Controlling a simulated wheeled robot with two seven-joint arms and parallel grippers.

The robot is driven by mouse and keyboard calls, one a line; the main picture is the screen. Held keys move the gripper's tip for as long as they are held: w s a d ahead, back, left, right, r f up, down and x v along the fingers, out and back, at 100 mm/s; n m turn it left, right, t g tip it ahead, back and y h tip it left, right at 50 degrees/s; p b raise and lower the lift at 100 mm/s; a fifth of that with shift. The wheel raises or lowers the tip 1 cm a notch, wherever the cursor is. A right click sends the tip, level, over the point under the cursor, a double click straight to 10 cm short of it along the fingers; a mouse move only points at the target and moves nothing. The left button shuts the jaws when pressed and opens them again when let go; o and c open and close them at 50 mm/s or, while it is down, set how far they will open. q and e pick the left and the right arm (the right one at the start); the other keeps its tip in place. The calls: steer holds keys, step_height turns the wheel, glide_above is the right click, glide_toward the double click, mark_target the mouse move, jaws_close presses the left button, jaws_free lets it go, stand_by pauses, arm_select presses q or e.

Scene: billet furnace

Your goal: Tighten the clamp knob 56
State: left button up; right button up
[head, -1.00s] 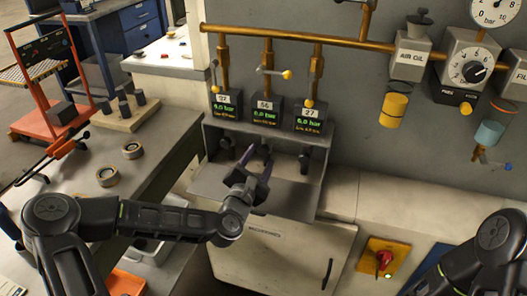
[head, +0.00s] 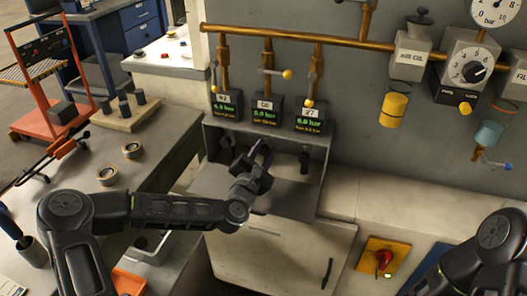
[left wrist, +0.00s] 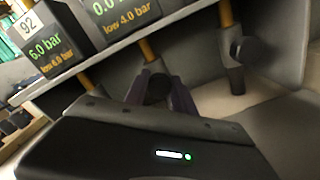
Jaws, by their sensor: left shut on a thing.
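Three gauge boxes hang under the brass pipe; the middle one (head: 266,111) sits above the knob at my gripper. In the left wrist view the middle box (left wrist: 122,12) reads 0.0 bar, low 4.0 bar, its number cut off. My left gripper (head: 260,154) reaches into the grey recess below the boxes, and its dark fingers are shut on the middle black clamp knob (left wrist: 157,87). The knob is mostly hidden behind the fingers in the head view. My right arm shows at the lower right; its gripper is out of view.
A left knob (head: 226,143) and a right knob (head: 303,160) flank the gripped one, close by. The recess (head: 208,180) has side walls. A yellow plate with a red switch (head: 384,258) lies right. The left bench holds two rings (head: 107,175).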

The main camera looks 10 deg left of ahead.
arm_select(q)
jaws_close()
steer(key=shift+m, duration=0.5)
steer(key=m+b, duration=0.2)
steer(key=m, duration=0.1)
steer(key=shift+f+m, duration=0.1)
steer(key=shift+m, duration=0.2)
steer(key=m+b, duration=0.2)
steer(key=m, duration=0.2)
steer(key=shift+f, duration=0.1)
steer(key=m+b, duration=0.5)
steer(key=m, duration=0.1)
steer(key=shift+d+f+m, duration=0.1)
steer(key=shift+f+m, duration=0.05)
steer(key=shift+m, duration=0.25)
steer(key=shift+m+b, duration=1.4)
steer(key=shift+m, duration=0.2)
